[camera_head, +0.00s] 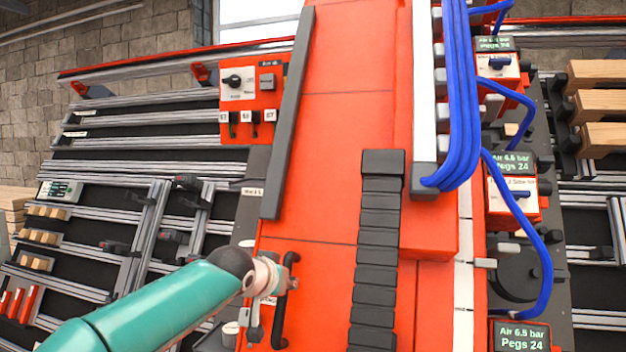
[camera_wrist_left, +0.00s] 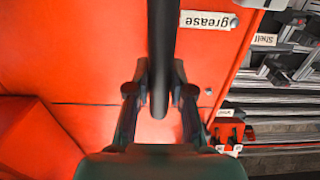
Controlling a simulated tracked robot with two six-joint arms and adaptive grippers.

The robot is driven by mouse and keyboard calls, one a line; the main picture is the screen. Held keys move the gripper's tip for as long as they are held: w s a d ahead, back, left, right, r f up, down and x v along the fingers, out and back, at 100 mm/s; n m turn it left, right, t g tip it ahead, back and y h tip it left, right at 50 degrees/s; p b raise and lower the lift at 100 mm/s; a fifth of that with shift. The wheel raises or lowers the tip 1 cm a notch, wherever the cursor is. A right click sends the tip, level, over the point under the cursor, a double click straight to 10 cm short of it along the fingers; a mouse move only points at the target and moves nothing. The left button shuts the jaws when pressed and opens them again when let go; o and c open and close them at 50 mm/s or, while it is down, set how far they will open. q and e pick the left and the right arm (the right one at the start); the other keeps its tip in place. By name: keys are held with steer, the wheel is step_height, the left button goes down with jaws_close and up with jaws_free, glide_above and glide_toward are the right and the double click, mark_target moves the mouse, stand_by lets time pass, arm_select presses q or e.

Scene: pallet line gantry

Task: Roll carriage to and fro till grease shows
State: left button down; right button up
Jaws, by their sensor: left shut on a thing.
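The orange carriage (camera_head: 335,150) fills the middle of the head view, with smooth painted panels. A black bar handle (camera_head: 281,318) stands on its lower left. My left gripper (camera_head: 286,268) reaches in from the left and is shut on this handle. In the left wrist view, the fingers of my left gripper (camera_wrist_left: 160,82) close around the black handle (camera_wrist_left: 162,35) from both sides. A label reading "grease" (camera_wrist_left: 207,20) is upside down on the orange panel beside the handle. I see no grease that I can make out. My right gripper is not in view.
A black segmented cable chain (camera_head: 377,255) runs down the carriage. Blue hoses (camera_head: 462,100) loop along its right side near orange boxes with "Pegs 24" displays (camera_head: 512,162). Metal rails (camera_head: 150,145) lie left. Wooden blocks (camera_head: 598,104) sit far right.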

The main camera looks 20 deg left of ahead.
arm_select(q)
steer(key=shift+a, duration=0.75)
steer(key=shift+s+a+r+p, duration=0.1)
steer(key=shift+a+p, duration=0.1)
steer(key=shift+p, duration=0.15)
steer(key=s+a+p, duration=0.1)
steer(key=a+p, duration=0.3)
steer(key=a, duration=0.6)
steer(key=shift+r, duration=0.2)
stand_by(0.4)
steer(key=shift+a+f, duration=0.1)
steer(key=shift+a, duration=0.05)
steer(key=shift+f, duration=0.15)
stand_by(0.7)
